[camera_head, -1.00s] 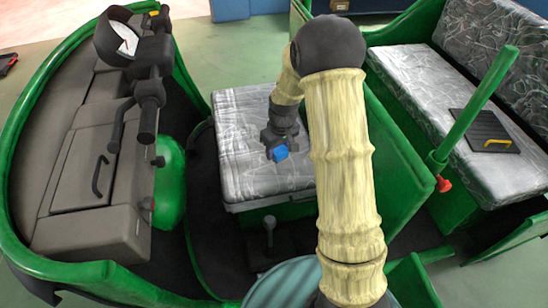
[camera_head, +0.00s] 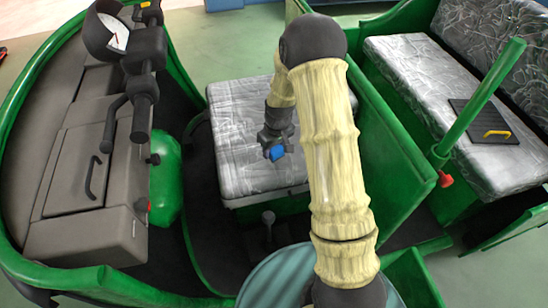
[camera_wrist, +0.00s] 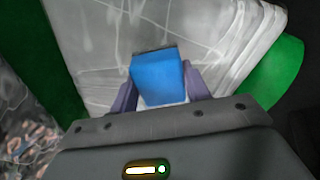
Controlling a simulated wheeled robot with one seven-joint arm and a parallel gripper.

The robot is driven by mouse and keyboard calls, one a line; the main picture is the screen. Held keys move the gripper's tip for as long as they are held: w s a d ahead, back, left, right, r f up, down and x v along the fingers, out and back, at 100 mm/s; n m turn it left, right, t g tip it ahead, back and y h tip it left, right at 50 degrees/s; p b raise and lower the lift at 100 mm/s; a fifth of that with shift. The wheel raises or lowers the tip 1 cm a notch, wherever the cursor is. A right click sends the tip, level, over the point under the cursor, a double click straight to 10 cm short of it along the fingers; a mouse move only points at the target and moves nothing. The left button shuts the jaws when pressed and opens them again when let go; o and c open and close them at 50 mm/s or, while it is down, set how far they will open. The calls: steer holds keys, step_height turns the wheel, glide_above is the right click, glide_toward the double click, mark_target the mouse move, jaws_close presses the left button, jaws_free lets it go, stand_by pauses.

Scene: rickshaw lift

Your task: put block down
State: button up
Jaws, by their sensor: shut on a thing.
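The blue block (camera_head: 275,153) is between the fingers of my gripper (camera_head: 274,143), over the grey driver's seat (camera_head: 232,165) of the green rickshaw. In the wrist view the blue block (camera_wrist: 158,77) sits between the two fingers of my gripper (camera_wrist: 160,92), which are shut on it from both sides. The pale grey seat (camera_wrist: 110,35) lies behind the block in that view. I cannot tell whether the block touches the seat.
A green partition (camera_head: 375,150) stands right of the seat. The rear bench (camera_head: 425,75) has a black pad with a yellow handle (camera_head: 485,133). Handlebars (camera_head: 143,70) and a grey dashboard (camera_head: 85,185) are at the left. The seat's left part is bare.

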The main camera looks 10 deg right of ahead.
mark_target(276, 150)
steer(key=shift+w+f, duration=0.1)
steer(key=shift+f, duration=0.35)
steer(key=shift+f, duration=1.85)
steer(key=shift+f, duration=0.15)
steer(key=o, duration=1)
steer(key=shift+o, duration=0.2)
steer(key=r, duration=0.4)
steer(key=s+r, duration=0.1)
steer(key=r, duration=0.6)
steer(key=shift+s+d+r, duration=0.15)
steer(key=shift+d+r, duration=0.1)
steer(key=shift+r, duration=0.4)
